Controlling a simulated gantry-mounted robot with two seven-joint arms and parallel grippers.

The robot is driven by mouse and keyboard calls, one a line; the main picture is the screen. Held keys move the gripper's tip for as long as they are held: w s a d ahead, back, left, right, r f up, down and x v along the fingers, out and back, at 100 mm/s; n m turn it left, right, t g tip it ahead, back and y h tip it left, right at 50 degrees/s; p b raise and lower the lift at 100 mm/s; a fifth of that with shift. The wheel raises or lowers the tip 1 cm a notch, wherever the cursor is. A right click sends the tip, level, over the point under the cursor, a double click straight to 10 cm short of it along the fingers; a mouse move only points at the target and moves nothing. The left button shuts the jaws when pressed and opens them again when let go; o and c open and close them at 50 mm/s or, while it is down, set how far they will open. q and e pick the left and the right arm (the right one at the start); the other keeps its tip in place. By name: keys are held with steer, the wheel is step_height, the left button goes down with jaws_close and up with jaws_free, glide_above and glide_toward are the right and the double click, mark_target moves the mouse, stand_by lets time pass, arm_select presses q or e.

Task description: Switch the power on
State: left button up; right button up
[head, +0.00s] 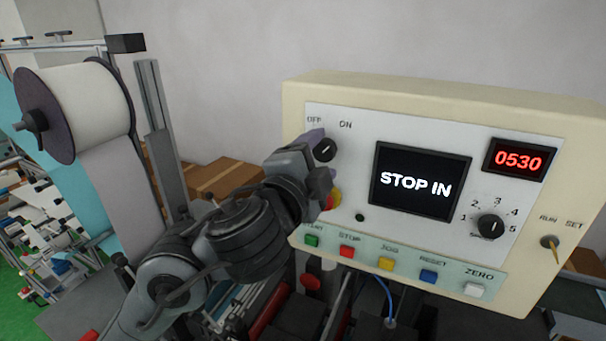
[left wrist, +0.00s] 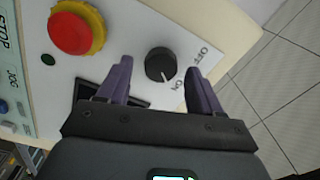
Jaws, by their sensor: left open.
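The power knob (head: 325,150) is a black rotary knob at the upper left of the control panel (head: 400,215), under the labels OFF and ON. In the left wrist view the knob (left wrist: 160,64) sits between the two purple fingers, with its white mark toward ON. My left gripper (head: 318,160) is open at the panel's left side; in the left wrist view the gripper (left wrist: 158,85) has its fingers apart on either side of the knob. I cannot tell whether either finger touches it. The screen (head: 420,181) is lit and reads STOP IN. My right gripper is out of view.
A red emergency button on a yellow base (left wrist: 76,27) is close beside the left gripper. A red display (head: 518,159) reads 0530. A numbered selector (head: 491,226), a key switch (head: 550,242) and a row of coloured buttons are on the panel. A white roll (head: 85,108) stands left.

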arm_select(q)
steer(key=p+v, duration=0.2)
steer(key=v, duration=0.8)
